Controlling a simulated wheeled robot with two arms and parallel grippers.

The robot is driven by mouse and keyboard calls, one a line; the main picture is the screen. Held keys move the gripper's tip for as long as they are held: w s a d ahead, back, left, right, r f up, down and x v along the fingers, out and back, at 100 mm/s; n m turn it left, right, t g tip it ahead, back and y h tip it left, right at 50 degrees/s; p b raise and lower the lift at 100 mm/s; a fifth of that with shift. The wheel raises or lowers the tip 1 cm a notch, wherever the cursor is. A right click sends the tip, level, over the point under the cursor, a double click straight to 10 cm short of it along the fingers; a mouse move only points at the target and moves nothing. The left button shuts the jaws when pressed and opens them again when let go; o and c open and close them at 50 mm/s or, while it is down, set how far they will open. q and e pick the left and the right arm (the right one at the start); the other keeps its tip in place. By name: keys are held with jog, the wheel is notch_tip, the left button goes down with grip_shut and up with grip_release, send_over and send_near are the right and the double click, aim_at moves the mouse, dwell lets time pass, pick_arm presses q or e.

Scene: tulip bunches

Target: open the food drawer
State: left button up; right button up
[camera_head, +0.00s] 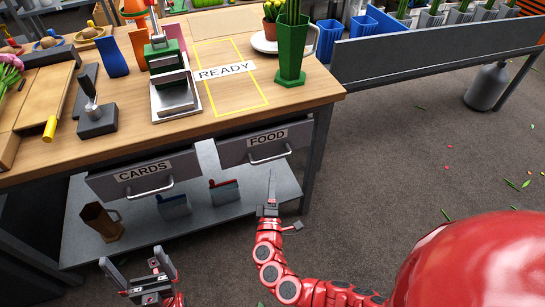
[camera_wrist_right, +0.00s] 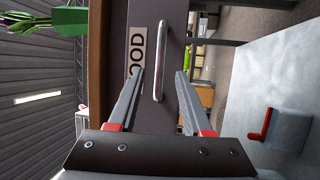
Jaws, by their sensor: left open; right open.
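The food drawer (camera_head: 267,142) is a grey drawer front under the right part of the wooden table, with a FOOD label and a pale bar handle (camera_head: 270,159). In the right wrist view the drawer front (camera_wrist_right: 146,95) and its upright-looking handle (camera_wrist_right: 160,62) show ahead. My right gripper (camera_head: 269,190) is below and in front of the handle in the head view. In the wrist view it is open (camera_wrist_right: 160,73), with the handle seen between its two fingers; I cannot tell whether they touch it. My left gripper (camera_head: 136,261) is open and empty at the lower left, away from the drawers.
The cards drawer (camera_head: 130,174) is left of the food drawer. A green vase (camera_head: 291,50) stands on the table (camera_head: 320,88) above the food drawer. The floor (camera_head: 400,140) to the right is mostly free.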

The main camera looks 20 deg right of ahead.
aim_at(273, 158)
jog(key=x, duration=0.8)
jog(key=shift+w+d, duration=0.1)
jog(key=shift+w, duration=0.1)
grip_shut()
dwell(1.0)
